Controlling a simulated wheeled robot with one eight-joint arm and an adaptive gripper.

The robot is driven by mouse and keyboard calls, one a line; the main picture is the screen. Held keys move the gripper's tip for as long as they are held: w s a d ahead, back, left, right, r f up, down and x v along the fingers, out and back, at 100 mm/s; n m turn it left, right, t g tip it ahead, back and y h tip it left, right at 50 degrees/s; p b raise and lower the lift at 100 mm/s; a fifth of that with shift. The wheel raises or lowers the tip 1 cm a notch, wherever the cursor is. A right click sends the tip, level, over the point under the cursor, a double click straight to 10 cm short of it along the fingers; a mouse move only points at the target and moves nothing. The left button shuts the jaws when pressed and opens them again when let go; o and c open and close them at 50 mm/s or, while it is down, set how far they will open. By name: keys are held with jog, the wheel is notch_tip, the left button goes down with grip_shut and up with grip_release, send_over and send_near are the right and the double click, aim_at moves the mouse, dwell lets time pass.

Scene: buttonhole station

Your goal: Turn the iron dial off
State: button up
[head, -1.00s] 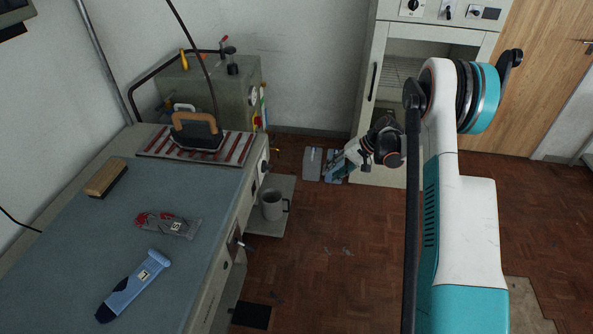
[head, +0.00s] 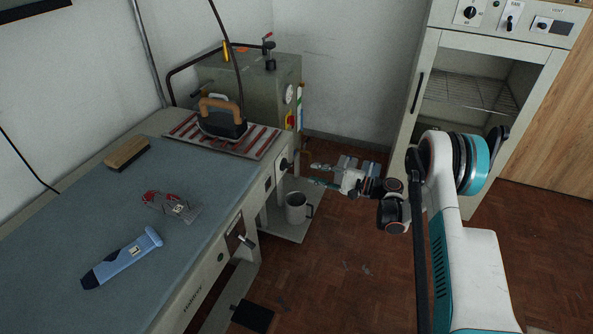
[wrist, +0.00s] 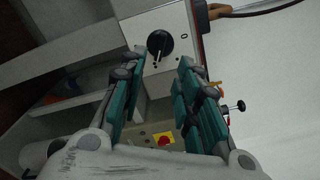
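The iron dial is a round black knob (wrist: 159,43) on a pale panel at the end of the ironing table; in the wrist view it lies ahead, between and beyond the fingers. In the head view the dial (head: 284,164) sits on the table's front face, below the iron (head: 222,120). A white pointer mark shows on the dial, and an "0" is printed beside it on the panel. My gripper (wrist: 152,88) is open and empty, its two teal fingers spread. In the head view my gripper (head: 318,174) points left at the dial, a short gap away.
A grey mug (head: 298,208) stands on a low shelf under the dial. The grey boiler box (head: 262,90) stands behind the table. A striped iron rest (head: 258,150), brush (head: 127,153), red clips bag (head: 172,204) and blue tool (head: 122,258) lie on the table. A cabinet (head: 425,80) stands right.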

aim_at(291, 166)
jog(key=b+x, duration=0.2)
jog(key=x, duration=0.7)
jog(key=shift+d, duration=0.1)
jog(key=shift+c, duration=0.2)
grip_shut()
